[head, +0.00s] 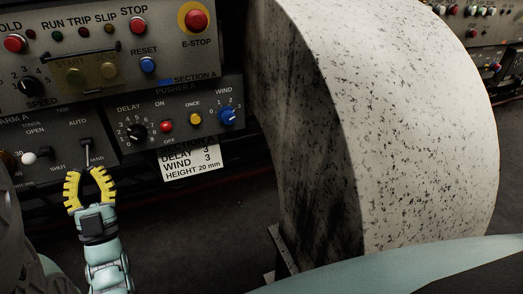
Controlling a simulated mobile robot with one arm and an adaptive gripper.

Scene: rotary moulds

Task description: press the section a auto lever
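The section A auto lever (86,148) is a small pale metal stick on the grey control panel at the left, between the labels AUTO above and HAND below. Its exact position between the two labels is hard to tell. My gripper (88,173) has yellow ribbed fingers spread apart, with nothing seen between them. The fingers appear just below the lever in the picture. I cannot tell how far they are from the panel, and no contact is clear.
A white-knobbed OPEN/SHUT lever (29,158) is to the left. A red E-STOP (196,19) is above. A large speckled drum (400,120) fills the right.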

